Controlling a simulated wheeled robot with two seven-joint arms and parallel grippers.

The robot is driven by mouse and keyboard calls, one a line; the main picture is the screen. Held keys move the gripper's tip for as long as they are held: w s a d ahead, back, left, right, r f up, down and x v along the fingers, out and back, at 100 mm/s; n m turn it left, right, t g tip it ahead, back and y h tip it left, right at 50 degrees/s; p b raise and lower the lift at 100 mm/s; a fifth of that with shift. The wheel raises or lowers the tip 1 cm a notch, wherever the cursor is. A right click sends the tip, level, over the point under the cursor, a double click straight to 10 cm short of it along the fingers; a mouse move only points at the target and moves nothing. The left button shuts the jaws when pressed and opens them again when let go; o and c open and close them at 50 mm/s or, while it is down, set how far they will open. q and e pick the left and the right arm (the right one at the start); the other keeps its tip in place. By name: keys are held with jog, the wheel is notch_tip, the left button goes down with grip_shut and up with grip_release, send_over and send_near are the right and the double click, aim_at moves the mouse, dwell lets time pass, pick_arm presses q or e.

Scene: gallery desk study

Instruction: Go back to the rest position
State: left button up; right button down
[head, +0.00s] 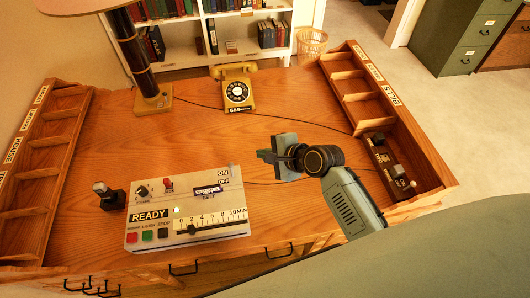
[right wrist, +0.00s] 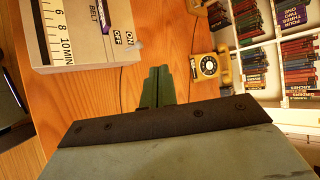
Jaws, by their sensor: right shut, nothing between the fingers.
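My right gripper (head: 268,156) is held above the middle right of the wooden desk (head: 285,115), its arm coming in from the lower right. In the right wrist view its two green fingers (right wrist: 157,88) are together with nothing between them. No object touches it in either view. My left gripper does not show in the head view.
A control box (head: 185,205) marked READY sits on the desk's left front, with a dark stamp-like object (head: 108,196) beside it. A yellow telephone (head: 237,92) and a lamp (head: 150,92) stand at the back. Wooden racks (head: 38,172) (head: 385,130) line both sides.

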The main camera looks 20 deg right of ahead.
dwell(0.5)
jog(key=s+d+r+n+g+h, duration=0.1)
jog(key=s+d+n+g+h, duration=0.2)
jog(key=s+n, duration=0.75)
jog(key=s+d+r+n+g+h, duration=0.1)
jog(key=s+d+n+g+h, duration=0.15)
jog(key=s+n, duration=0.8)
jog(key=s+f+m+g+b, duration=0.3)
jog(key=f+b, duration=0.6)
jog(key=f, duration=2.3)
jog(key=s+d+f+b, duration=0.1)
jog(key=s+f+b, duration=0.3)
jog(key=s+f, duration=0.5)
jog(key=s+d+f+n+b, duration=0.1)
jog(key=s+f+b, duration=0.3)
jog(key=s+f, duration=0.5)
notch_tip(320, 180, down, 7)
jog(key=shift+d+r+b, duration=0.1)
jog(key=shift+d+b, duration=0.2)
jog(key=shift+d, duration=0.3)
